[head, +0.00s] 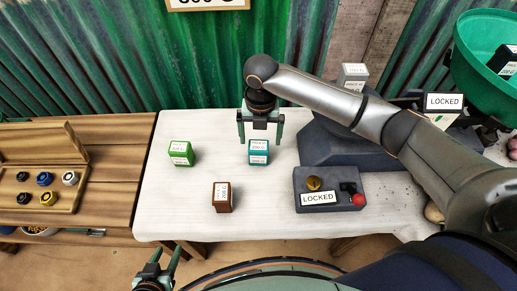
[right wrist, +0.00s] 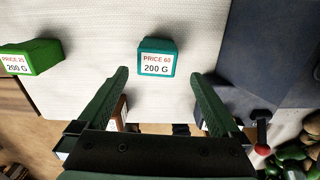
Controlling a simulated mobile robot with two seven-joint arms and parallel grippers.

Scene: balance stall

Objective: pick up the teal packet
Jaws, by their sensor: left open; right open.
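The teal packet (head: 259,154) stands on the white-covered table, with a white label on its face. In the right wrist view the teal packet (right wrist: 156,58) sits just beyond the fingertips, roughly midway between them, and its label reads PRICE 60, 200 G. My right gripper (head: 260,143) points down, open, with its fingers above and around the packet's top in the head view. In the right wrist view my right gripper (right wrist: 158,75) is open and empty. My left gripper (head: 160,262) is open and empty, low in front of the table.
A green packet (head: 182,153) stands to the left and a brown packet (head: 222,197) nearer the front. A dark box marked LOCKED (head: 345,204), with a red knob, stands to the right, before the scale base (head: 325,145). A wooden tray (head: 70,196) lies far left.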

